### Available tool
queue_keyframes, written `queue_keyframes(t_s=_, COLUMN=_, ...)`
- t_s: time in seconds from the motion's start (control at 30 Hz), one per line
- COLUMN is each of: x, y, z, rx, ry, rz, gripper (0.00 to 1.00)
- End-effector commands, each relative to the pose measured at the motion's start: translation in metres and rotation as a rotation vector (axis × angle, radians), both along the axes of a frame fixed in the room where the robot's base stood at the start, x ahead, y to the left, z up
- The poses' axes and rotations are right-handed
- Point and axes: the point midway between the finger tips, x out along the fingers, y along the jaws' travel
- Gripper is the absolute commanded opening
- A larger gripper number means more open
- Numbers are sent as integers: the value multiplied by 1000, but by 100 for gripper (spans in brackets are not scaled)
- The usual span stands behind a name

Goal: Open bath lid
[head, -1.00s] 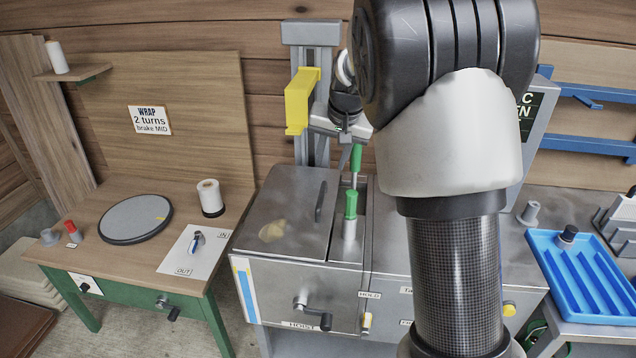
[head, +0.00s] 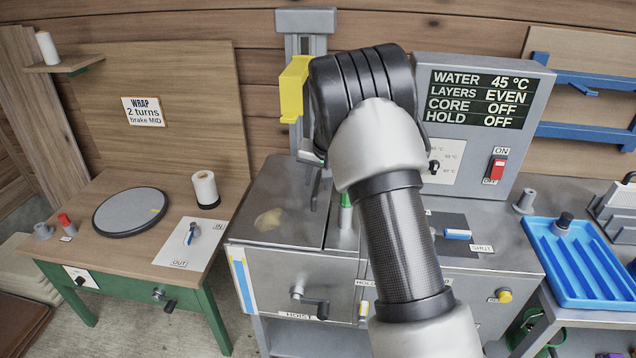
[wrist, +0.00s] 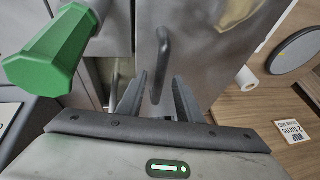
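The bath lid (head: 285,200) is a grey steel plate with a brownish smudge, lying flat and closed on the left of the steel cabinet. Its dark bar handle (wrist: 163,50) stands near the lid's right edge in the head view. In the wrist view my gripper (wrist: 158,95) is open, one finger on each side of the handle's near end, with visible gaps. I cannot tell whether either finger touches it. In the head view my arm hides most of the gripper, and the handle's outline is hard to separate from the fingers.
A green-topped lever (wrist: 55,50) stands close beside the gripper; my arm partly hides it in the head view. A yellow bracket (head: 293,90) on a post rises behind the lid. A control panel (head: 480,130) stands right, reading water 45 °C. A wooden table (head: 75,210) is left.

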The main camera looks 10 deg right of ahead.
Motion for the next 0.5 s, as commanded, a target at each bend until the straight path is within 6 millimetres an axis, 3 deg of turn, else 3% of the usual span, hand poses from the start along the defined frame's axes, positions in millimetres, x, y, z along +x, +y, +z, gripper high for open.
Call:
queue_keyframes(t_s=0.37, x=3, y=0, z=-6, rx=0, ry=0, rz=-1, gripper=33)
queue_keyframes(t_s=0.5, x=3, y=0, z=-6, rx=0, ry=0, rz=-1, gripper=11)
